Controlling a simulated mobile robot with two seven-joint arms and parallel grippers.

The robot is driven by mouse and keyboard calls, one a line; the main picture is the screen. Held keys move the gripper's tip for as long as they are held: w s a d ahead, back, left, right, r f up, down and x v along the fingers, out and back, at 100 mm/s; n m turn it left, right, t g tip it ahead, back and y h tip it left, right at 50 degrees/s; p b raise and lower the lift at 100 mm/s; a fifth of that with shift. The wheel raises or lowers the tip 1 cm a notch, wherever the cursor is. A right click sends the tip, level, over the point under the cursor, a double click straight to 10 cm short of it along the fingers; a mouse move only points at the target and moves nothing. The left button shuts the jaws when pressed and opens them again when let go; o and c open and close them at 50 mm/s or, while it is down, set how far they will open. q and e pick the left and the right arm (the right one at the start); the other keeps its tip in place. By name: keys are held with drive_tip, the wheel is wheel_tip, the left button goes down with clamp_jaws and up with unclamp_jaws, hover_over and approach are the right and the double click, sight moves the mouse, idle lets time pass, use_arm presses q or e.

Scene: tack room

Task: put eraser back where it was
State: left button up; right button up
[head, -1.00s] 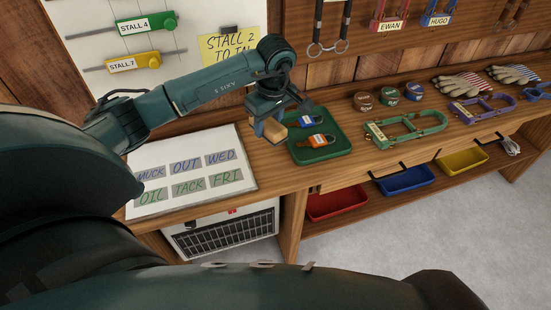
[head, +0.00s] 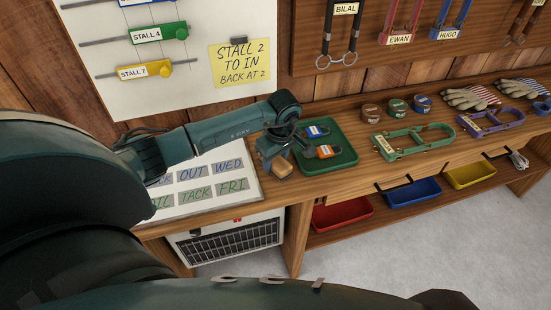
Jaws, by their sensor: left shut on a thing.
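My left gripper (head: 279,155) is shut on the eraser (head: 282,167), a small block with a tan, wood-coloured face. The eraser is between the white word board (head: 245,196) and the green tray (head: 343,163), over the wooden bench. I cannot tell whether it touches the bench top. The gripper hides its upper part. My right gripper is not in view.
The green tray holds a blue padlock (head: 316,131) and an orange padlock (head: 325,151), close right of the gripper. A wall board (head: 200,75) with stall sliders and a yellow note (head: 240,64) is behind.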

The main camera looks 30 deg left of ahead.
use_arm(q)
drive_tip(key=o, duration=0.8)
drive_tip(key=shift+f, duration=0.1)
drive_tip(key=shift+o, duration=1.3)
